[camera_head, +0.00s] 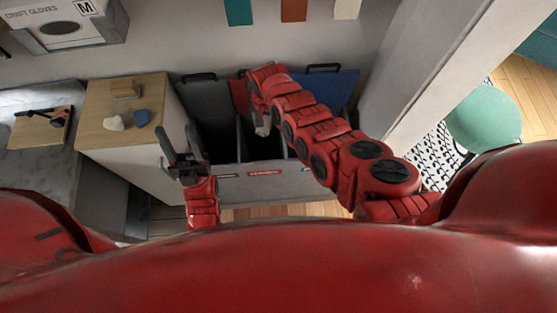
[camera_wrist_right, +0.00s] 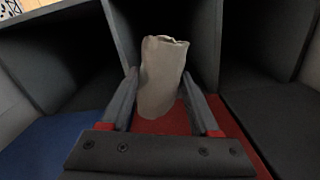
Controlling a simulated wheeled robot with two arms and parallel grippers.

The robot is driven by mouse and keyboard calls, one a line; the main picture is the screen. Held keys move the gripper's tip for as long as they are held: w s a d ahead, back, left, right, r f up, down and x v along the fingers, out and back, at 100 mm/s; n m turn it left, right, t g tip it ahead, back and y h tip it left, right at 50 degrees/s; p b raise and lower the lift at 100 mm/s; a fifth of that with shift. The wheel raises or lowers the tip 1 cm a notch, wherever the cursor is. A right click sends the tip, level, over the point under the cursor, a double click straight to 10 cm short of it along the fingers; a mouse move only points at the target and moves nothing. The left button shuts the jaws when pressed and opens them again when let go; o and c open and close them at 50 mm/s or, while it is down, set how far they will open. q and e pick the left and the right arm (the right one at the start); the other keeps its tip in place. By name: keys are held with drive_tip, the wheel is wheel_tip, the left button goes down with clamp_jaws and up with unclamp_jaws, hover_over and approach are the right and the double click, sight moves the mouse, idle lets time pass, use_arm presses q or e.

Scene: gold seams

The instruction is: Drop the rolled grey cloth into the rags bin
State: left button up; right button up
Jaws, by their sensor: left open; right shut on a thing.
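The rolled grey cloth (camera_wrist_right: 162,78) is upright between the fingers of my right gripper (camera_wrist_right: 160,92). In the head view the cloth (camera_head: 262,127) hangs below my right gripper (camera_head: 259,108), over the middle part of a grey sorting bin unit (camera_head: 235,186). The unit has several open, dark compartments. A red lid (camera_head: 239,95) stands behind the middle one, and a red label (camera_head: 264,173) is on its front; I cannot read it surely. My left gripper (camera_head: 183,158) is open and empty, left of the unit's front.
A blue lid (camera_head: 340,88) stands at the right compartment. A wooden-topped cabinet (camera_head: 100,129) with a wooden block (camera_head: 126,89), a pale stone-like piece (camera_head: 114,123) and a blue one (camera_head: 142,118) is left of the unit. A green stool (camera_head: 484,117) is far right.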

wheel_tip(320, 180, down, 5)
drive_tip(key=b, duration=0.4)
drive_tip(key=shift+f, duration=0.15)
drive_tip(key=o, duration=1.4)
